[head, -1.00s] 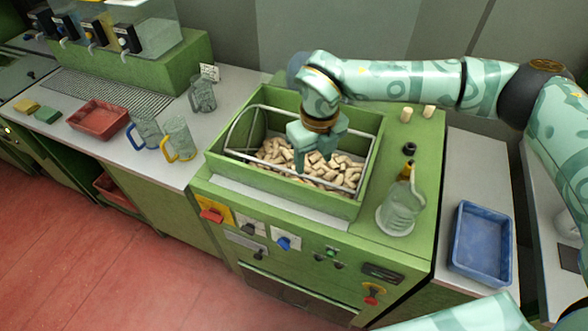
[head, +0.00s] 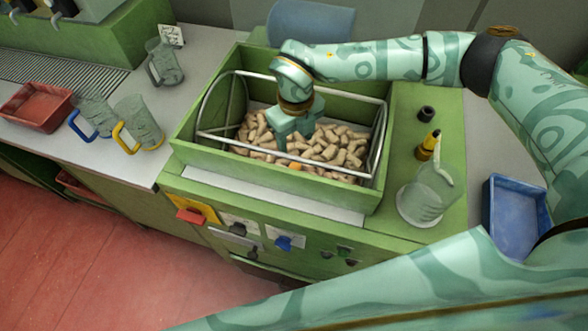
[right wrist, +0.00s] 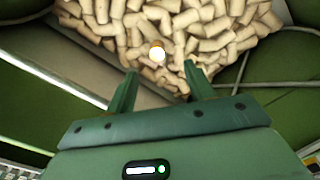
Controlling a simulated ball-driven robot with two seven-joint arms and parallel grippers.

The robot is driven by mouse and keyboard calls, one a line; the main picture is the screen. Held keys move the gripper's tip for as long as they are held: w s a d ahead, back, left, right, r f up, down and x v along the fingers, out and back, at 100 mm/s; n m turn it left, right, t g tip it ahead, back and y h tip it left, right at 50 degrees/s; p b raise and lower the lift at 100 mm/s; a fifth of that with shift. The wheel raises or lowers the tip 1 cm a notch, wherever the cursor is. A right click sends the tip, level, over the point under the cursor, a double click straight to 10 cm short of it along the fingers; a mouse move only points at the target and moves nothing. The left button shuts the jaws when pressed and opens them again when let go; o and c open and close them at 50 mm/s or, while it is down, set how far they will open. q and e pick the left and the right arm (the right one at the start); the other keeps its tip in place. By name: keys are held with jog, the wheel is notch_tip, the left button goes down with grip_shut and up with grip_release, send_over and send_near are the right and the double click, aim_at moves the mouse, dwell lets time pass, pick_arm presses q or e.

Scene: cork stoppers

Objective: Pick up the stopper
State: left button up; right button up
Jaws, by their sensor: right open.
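Many tan cork stoppers (head: 345,150) lie in a heap in the green bin (head: 265,172). They also fill the top of the right wrist view (right wrist: 215,40). One piece differs: a stopper with an orange side and a bright pale end (right wrist: 157,52). An orange spot (head: 295,166) shows at the heap's front in the head view, likely the same piece. My right gripper (head: 294,142) is over the heap, inside the bin. In the right wrist view its two fingers (right wrist: 161,78) are apart with nothing between them; the orange-sided stopper appears just beyond the tips. My left gripper is out of view.
A curved metal rail (head: 222,105) frames the bin. On the green top to the right are a clear jug (head: 425,195), a dark bottle with a yellow top (head: 428,146) and a black stub (head: 426,114). A blue tray (head: 512,222) is farther right; glass mugs (head: 138,122) stand left.

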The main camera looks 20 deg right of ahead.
aim_at(295, 166)
notch_tip(295, 166, down, 6)
jog(key=shift+w+r+b, duration=0.1)
jog(key=shift+b, duration=0.35)
jog(key=f, duration=0.3)
jog(key=s+f+b, duration=0.1)
jog(key=f, duration=0.1)
jog(key=shift+a+f, duration=0.25)
jog(key=shift+r, duration=0.1)
jog(key=c, duration=1)
